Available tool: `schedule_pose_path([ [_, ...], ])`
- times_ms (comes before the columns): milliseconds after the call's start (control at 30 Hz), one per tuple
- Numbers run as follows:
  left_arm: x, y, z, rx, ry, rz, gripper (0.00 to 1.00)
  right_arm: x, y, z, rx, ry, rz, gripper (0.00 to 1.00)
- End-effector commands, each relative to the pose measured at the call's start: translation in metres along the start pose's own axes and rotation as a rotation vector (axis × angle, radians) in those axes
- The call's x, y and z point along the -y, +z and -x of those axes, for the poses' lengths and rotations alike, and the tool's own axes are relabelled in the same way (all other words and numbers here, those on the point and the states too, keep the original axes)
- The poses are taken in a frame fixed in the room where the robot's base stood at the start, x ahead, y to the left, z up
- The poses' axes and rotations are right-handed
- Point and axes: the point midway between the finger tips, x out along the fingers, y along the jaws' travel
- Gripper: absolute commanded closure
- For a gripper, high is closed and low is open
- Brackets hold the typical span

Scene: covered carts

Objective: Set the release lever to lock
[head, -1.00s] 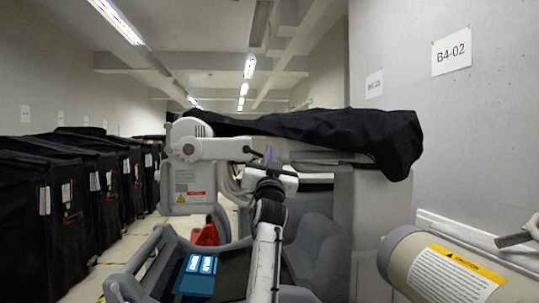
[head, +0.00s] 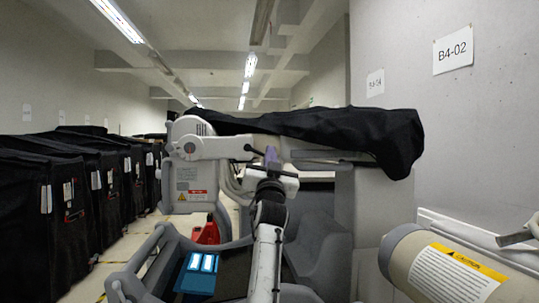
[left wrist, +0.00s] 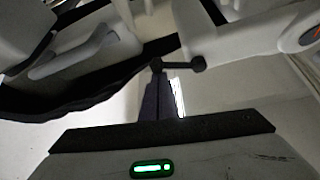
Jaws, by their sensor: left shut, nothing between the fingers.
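A short dark lever with round ends (left wrist: 178,65) shows in the left wrist view, at the end of a pale arm of the machine. It appears to be the release lever. In the head view, a small black knob (head: 248,149) on the side of the white machine (head: 190,160) seems to be part of it. My left gripper (head: 270,153) is shut and empty, pointing up in front of the machine. In the left wrist view its purple-grey fingers (left wrist: 157,98) end just below the lever's left end; I cannot tell whether they touch it. My right gripper is not in view.
A black cover (head: 340,132) drapes over the machine's top beam. Black covered carts (head: 60,200) line the left side. A blue box (head: 198,274) sits low in front.

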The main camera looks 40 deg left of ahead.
Motion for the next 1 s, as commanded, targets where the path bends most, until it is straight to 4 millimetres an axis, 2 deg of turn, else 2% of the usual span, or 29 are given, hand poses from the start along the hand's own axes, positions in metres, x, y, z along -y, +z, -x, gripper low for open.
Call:
schedule_pose_path([
  [567, -0.006, 0.004, 0.003, 0.003, 0.007, 0.003, 1.0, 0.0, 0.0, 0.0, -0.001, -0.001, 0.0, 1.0],
  [1000, -0.005, 0.012, 0.007, 0.001, 0.147, -0.238, 1.0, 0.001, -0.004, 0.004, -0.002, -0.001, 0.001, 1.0],
])
